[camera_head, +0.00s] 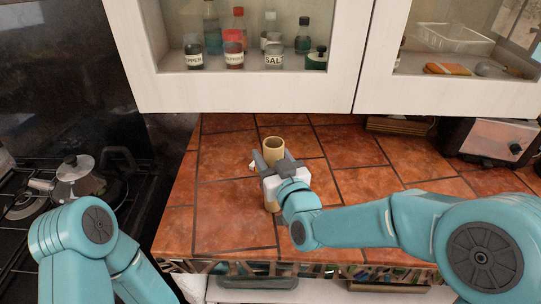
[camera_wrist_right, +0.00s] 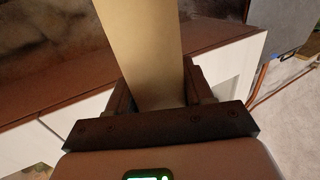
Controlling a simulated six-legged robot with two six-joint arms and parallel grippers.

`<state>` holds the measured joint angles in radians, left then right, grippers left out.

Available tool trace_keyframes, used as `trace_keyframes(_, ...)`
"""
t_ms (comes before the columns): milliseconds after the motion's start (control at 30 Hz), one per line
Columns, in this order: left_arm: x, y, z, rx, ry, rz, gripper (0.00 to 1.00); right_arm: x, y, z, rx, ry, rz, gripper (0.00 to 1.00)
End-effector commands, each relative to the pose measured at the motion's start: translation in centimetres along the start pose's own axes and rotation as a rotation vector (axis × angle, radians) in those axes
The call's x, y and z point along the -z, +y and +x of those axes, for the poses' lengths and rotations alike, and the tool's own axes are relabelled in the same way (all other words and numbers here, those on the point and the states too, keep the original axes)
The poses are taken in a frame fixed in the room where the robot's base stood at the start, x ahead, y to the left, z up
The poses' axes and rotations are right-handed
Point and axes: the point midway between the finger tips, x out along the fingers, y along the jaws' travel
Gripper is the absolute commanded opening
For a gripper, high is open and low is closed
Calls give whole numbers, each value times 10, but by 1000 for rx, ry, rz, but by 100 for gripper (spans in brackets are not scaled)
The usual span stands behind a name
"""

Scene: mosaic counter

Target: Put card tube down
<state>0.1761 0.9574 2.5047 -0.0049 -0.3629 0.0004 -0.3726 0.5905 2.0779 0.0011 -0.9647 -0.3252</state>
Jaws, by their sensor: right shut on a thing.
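The card tube (camera_head: 273,146) is a tan, hollow cylinder standing roughly upright over the tiled counter (camera_head: 226,209). Its open top shows above my right gripper (camera_head: 269,160), and its lower end shows below it. My right gripper is shut on the tube. In the right wrist view the tube (camera_wrist_right: 145,45) runs between the two dark fingers (camera_wrist_right: 158,92). I cannot tell whether its lower end touches the tiles. My left arm shows at the lower left of the head view, but its gripper is out of view.
A white wall cabinet (camera_head: 244,93) with jars and bottles hangs over the back of the counter. A toaster (camera_head: 491,143) stands at the back right. A stove with a metal pot (camera_head: 78,180) is at the left. Tiles on both sides of the tube are clear.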

Motion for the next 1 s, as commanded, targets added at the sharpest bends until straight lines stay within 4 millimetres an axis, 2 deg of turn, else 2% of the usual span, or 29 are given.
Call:
trace_keyframes(367, 0, -2, 6, 0, 0, 0, 100, -4, 0, 0, 0, 1, 0, 9)
trace_keyframes(400, 0, -2, 6, 0, 0, 0, 100, -4, 0, 0, 0, 1, 0, 54)
trace_keyframes(467, 0, -2, 4, 0, 0, 0, 100, -2, 0, 0, 0, 1, 0, 74)
trace_keyframes(500, 0, -2, 4, 0, 0, 0, 100, -2, 0, 0, 0, 1, 0, 77)
trace_keyframes(767, 0, -1, 3, 0, 0, 0, 100, -2, 0, 0, 0, 0, 0, 77)
trace_keyframes(867, 0, 1, -4, 0, 0, 0, 100, 4, 0, -1, 0, 0, 0, 77)
trace_keyframes(1000, 0, -4, 10, 0, 0, 0, 100, -2, 0, -28, 0, 1, 0, 77)
